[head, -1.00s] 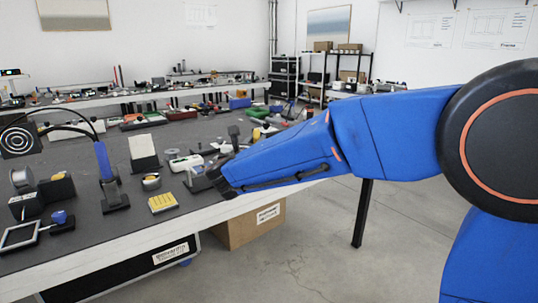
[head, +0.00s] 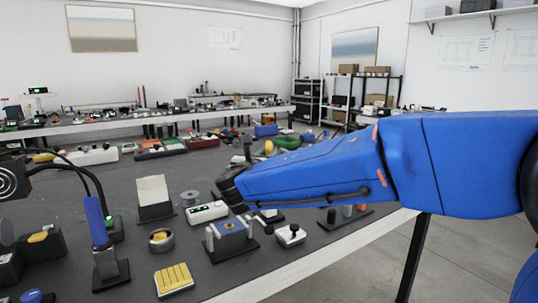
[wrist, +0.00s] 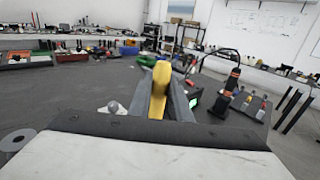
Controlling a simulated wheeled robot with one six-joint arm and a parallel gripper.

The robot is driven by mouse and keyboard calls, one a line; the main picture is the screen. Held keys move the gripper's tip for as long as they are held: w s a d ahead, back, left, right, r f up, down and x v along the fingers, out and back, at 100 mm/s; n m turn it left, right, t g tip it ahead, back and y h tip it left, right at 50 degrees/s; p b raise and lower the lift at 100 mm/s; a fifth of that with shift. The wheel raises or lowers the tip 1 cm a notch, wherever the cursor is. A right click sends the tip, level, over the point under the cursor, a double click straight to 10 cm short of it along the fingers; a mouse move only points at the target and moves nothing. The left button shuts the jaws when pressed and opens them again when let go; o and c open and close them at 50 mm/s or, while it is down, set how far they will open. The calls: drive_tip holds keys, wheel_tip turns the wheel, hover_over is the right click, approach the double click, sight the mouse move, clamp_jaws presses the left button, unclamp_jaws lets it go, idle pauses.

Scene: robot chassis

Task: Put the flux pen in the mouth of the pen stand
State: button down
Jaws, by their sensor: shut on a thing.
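In the wrist view my gripper (wrist: 164,103) is shut on a yellow, rounded object, which I take for the flux pen (wrist: 160,75). It stands out between the dark fingers and points away from the camera; its lower part is hidden. In the head view my arm's dark end (head: 230,186) is above the workbench, and the fingers and pen cannot be made out there. I cannot identify the pen stand surely. A rack with several upright coloured handles (wrist: 247,103) is right of my gripper in the wrist view.
The dark workbench (head: 130,225) is crowded.

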drive_tip(key=shift+s, duration=0.1)
drive_tip(key=shift+f, duration=2.9)
drive_tip(key=shift+f, duration=2.05)
drive_tip(key=c, duration=1.6)
unclamp_jaws()
drive_tip(key=shift+o, duration=0.2)
drive_tip(key=s+a, duration=0.3)
drive_tip(key=s, duration=1.4)
drive_tip(key=shift+a+r, duration=0.1)
wheel_tip(320, 180, up, 10)
